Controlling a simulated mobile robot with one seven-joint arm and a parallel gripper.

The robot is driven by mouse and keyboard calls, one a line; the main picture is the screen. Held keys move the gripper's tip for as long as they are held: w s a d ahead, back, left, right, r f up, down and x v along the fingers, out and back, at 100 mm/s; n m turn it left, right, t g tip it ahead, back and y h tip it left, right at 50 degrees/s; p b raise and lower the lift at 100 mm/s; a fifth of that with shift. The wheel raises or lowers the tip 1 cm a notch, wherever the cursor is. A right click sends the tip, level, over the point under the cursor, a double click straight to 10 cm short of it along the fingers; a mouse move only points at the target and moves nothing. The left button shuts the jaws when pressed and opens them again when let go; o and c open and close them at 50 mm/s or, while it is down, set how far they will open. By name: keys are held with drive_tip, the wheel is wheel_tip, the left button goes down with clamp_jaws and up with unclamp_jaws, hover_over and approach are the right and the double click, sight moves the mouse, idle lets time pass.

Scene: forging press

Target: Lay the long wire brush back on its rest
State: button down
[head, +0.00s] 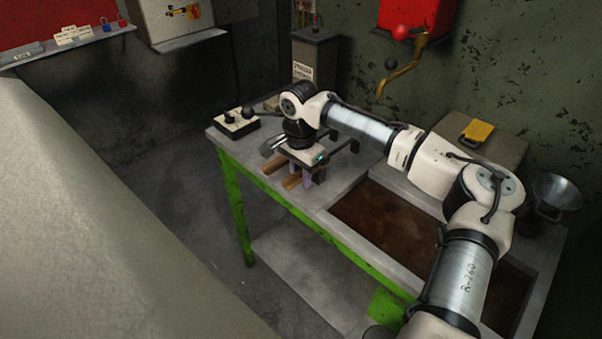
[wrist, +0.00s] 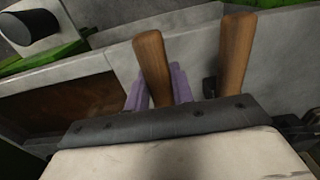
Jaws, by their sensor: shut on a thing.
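My gripper (head: 306,182), with purple fingers, is low over the left part of the green-legged bench (head: 345,203). It is shut on a wooden handle (head: 292,182), taken to be the long wire brush; in the wrist view this handle (wrist: 152,62) lies between the purple fingers (wrist: 181,82). A second wooden handle (head: 275,168) lies beside it, apart from the fingers; it also shows in the wrist view (wrist: 236,55). The handles point toward the bench's front edge. The brush heads are hidden under my gripper. The rest cannot be clearly made out.
A sunken tank of brown liquid (head: 385,225) is right of my gripper. A black control box with levers (head: 237,123) stands at the bench's left end.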

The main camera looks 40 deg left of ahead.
drive_tip(key=shift+f, duration=0.5)
drive_tip(key=c, duration=1.1)
unclamp_jaws()
wheel_tip(320, 180, up, 14)
drive_tip(key=b, duration=0.2)
drive_tip(key=shift+s+b, duration=0.15)
drive_tip(key=shift+b, duration=0.2)
drive_tip(key=shift+f, duration=0.1)
